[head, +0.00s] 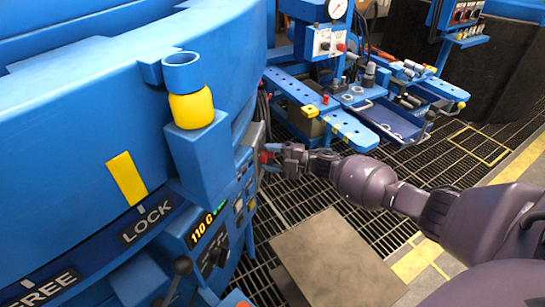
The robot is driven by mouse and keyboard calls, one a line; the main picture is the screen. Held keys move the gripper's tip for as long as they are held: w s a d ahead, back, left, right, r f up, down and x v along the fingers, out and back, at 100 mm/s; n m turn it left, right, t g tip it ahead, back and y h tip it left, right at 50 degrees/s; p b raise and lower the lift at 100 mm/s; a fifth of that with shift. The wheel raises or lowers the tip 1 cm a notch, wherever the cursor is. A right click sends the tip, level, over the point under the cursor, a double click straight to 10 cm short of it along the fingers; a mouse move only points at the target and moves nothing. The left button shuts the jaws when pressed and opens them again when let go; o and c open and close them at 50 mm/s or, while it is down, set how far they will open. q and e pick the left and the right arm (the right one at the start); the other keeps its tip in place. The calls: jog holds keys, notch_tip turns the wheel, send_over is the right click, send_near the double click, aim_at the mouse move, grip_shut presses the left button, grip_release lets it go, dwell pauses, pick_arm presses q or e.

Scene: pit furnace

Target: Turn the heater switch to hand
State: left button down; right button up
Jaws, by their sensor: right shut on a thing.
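My right gripper (268,158) is at the side of the blue furnace body, next to a grey plate or box (256,142). Its fingers are close around a small red part (265,157), which appears to be the heater switch handle. The fingers hide most of it, so its position and any label cannot be read. The furnace control panel (198,232) is to the left and lower, with a lit "110 C" display (201,229), a dark knob (215,258) and small switches. My left gripper is out of view.
A blue bench with a gauge (337,10) stands behind my right arm. A flat grey-brown plate (335,262) lies below. Dark floor grating surrounds it.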

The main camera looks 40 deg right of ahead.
jog(key=m, duration=0.2)
jog(key=shift+r+m, duration=0.15)
jog(key=shift+m, duration=0.25)
jog(key=shift+d+m+p, duration=0.1)
jog(key=shift+m+p, duration=0.25)
jog(key=shift+m, duration=0.85)
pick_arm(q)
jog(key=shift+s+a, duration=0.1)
pick_arm(e)
jog(key=shift+m, duration=0.3)
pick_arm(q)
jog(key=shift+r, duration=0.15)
pick_arm(e)
jog(key=o, duration=0.9)
pick_arm(q)
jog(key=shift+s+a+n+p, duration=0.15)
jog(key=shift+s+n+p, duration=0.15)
jog(key=shift+p, duration=0.35)
pick_arm(e)
jog(key=v, duration=1)
jog(key=shift+s+d, duration=0.25)
jog(key=shift+s, duration=0.05)
